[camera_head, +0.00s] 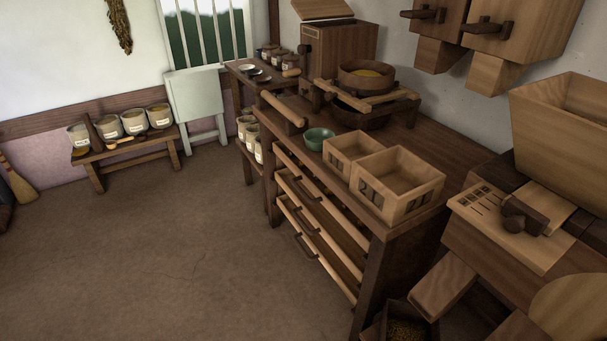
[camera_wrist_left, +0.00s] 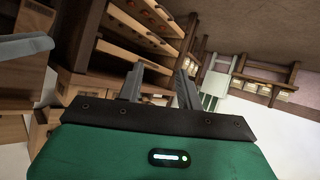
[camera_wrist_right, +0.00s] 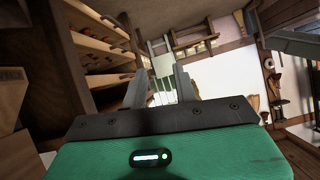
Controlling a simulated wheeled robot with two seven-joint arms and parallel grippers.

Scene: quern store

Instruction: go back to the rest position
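Neither gripper shows in the head view. My left gripper (camera_wrist_left: 160,84) shows in the left wrist view with its two grey fingers apart and nothing held between them. My right gripper (camera_wrist_right: 158,84) shows in the right wrist view, also with its fingers apart and empty. Both wrist views look past the fingers at the tilted room, with drawers, shelves and the bench of jars beyond. The fingers do not appear to touch anything.
A machine with a wooden hopper (camera_head: 545,115) stands at right. A low bench (camera_head: 130,158) holds jars. The floor (camera_head: 170,250) at left is clear.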

